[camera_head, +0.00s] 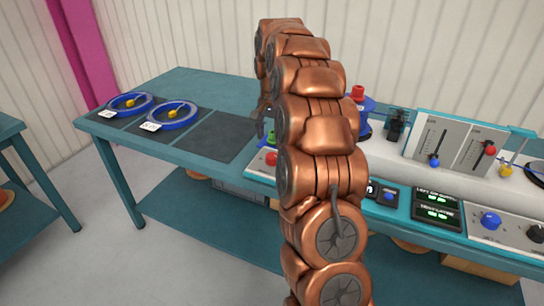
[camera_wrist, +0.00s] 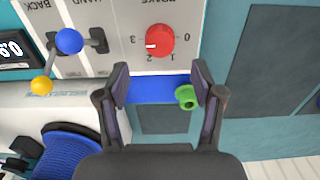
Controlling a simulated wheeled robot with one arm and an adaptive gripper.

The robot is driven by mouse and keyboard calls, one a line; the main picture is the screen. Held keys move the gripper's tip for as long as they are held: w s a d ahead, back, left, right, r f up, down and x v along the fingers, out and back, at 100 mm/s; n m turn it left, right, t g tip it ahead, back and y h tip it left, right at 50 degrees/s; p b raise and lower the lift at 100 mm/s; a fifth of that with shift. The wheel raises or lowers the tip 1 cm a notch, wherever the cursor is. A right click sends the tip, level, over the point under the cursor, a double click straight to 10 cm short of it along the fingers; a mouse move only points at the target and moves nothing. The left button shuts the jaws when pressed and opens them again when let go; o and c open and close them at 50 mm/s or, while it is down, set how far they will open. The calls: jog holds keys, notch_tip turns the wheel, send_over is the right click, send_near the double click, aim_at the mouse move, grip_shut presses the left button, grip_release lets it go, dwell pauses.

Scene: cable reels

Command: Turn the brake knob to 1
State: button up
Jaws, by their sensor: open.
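The red brake knob (camera_wrist: 160,40) is on a pale panel, which appears upside down in the wrist view. The numbers 0, 1, 2 and 3 stand around it; its white mark points to the lower left in the picture, between 2 and 3. My gripper (camera_wrist: 160,84) is open, with the knob ahead of its fingertips and apart from them. In the head view a red knob (camera_head: 271,158) shows at the panel's left end, just left of my copper arm. My gripper (camera_head: 263,122) is partly hidden there by the arm.
A blue strip (camera_wrist: 150,90) and a green knob-like part (camera_wrist: 187,95) lie between my fingers in the picture. A blue-balled lever (camera_wrist: 69,41) stands beside the brake knob. Two blue reels (camera_head: 128,104) (camera_head: 172,114) lie at the bench's left; a dark mat (camera_head: 212,138) is bare.

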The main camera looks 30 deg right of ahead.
aim_at(272, 155)
jog(key=shift+f+p, duration=0.5)
jog(key=shift+f, duration=3.3)
jog(key=shift+a, duration=0.1)
jog(key=shift+c, duration=0.4)
jog(key=c, duration=1.1)
